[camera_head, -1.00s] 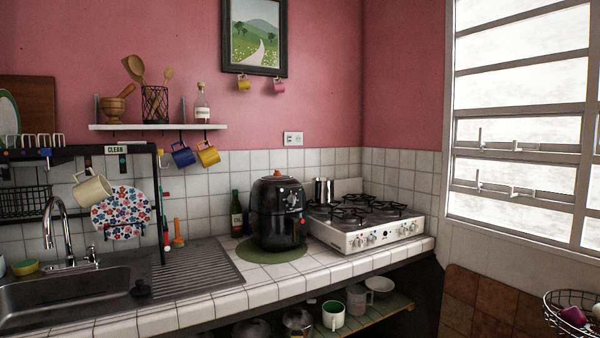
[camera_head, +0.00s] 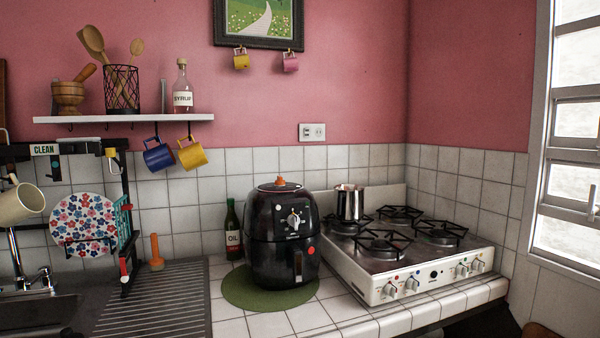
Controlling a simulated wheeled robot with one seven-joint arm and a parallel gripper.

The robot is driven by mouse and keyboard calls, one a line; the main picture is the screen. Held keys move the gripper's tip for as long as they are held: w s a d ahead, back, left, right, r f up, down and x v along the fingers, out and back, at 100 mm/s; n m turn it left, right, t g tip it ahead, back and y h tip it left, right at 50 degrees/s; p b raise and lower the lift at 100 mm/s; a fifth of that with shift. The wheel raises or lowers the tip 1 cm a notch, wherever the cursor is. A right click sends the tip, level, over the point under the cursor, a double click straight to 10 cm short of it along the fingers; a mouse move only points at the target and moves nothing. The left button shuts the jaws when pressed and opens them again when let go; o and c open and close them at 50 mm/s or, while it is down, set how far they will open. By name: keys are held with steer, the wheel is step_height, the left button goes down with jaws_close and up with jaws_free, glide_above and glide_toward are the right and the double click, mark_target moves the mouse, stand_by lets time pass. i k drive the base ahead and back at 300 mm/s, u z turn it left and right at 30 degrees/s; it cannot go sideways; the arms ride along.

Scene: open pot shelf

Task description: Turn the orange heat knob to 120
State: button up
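A black air fryer (camera_head: 268,250) stands upright on a round green mat (camera_head: 240,298) on the tiled counter. An orange knob (camera_head: 280,181) sits on top of its lid. A pale dial (camera_head: 294,221) with small marks around it is on its front, above a drawer handle (camera_head: 298,266) and a red button (camera_head: 311,251). The numbers and the knob's exact setting are too small to read. My gripper is not in view.
A white stove (camera_head: 378,292) with several burners and a metal pot (camera_head: 350,203) stands right of the fryer. An oil bottle (camera_head: 232,230) stands behind it at left. The dish rack (camera_head: 126,215) and sink are further left. The counter in front is clear.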

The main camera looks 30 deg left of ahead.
mark_target(279, 182)
steer(key=u, duration=0.4)
steer(key=i, duration=1.05)
steer(key=u, duration=1.05)
steer(key=i, duration=0.4)
steer(key=u, duration=0.15)
